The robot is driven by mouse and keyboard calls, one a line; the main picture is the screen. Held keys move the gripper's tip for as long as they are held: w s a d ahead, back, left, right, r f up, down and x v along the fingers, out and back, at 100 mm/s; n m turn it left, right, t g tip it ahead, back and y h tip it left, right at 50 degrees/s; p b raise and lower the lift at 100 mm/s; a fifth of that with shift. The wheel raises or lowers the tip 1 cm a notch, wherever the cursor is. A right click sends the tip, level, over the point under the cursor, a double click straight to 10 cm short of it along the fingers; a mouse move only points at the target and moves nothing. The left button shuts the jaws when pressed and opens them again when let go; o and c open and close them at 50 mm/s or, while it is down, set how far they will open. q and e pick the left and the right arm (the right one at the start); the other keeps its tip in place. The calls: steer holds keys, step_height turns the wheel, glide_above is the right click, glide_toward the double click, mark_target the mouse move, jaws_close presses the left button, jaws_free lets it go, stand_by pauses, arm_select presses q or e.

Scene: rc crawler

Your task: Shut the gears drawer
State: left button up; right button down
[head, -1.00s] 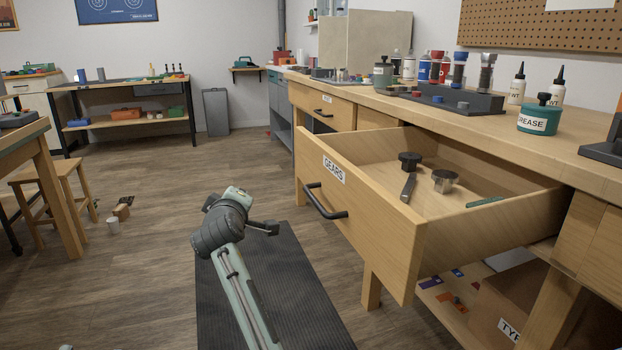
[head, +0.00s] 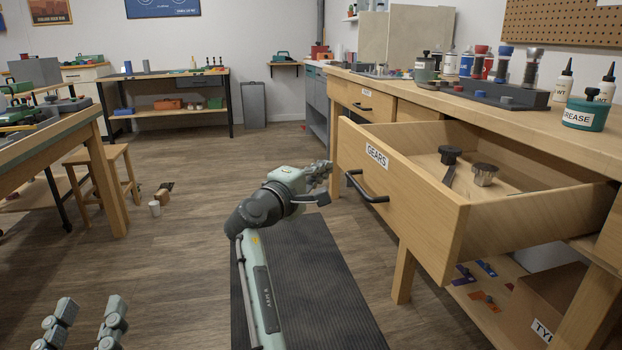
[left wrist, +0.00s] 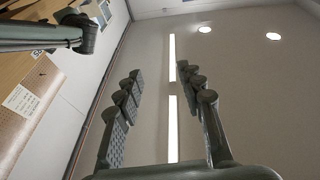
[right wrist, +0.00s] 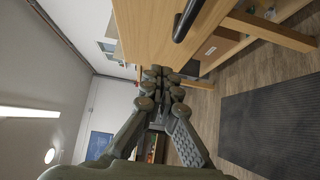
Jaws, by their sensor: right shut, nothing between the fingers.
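The gears drawer (head: 405,198) stands pulled out from the workbench, its front labelled GEARS and carrying a dark bar handle (head: 366,187). Its front (right wrist: 145,30) and handle (right wrist: 187,20) also show in the right wrist view. Inside lie a dark knobbed part (head: 449,158) and a metal gear-like part (head: 484,174). My right gripper (head: 325,172) is shut and empty, just left of the drawer front near the handle; I cannot tell whether it touches. Its closed fingers show in the right wrist view (right wrist: 163,80). My left gripper (head: 88,318) is open and empty at lower left, fingers up (left wrist: 165,75).
The benchtop (head: 480,100) holds a dark tray (head: 490,92), bottles and a grease tub (head: 586,112). A dark mat (head: 305,285) lies below the drawer. A stool (head: 100,180) and another table (head: 50,135) stand at left. Open floor lies between.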

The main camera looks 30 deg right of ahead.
mark_target(354, 159)
steer(key=d, duration=0.5)
steer(key=shift+w+d, duration=0.15)
steer(key=shift+d, duration=0.3)
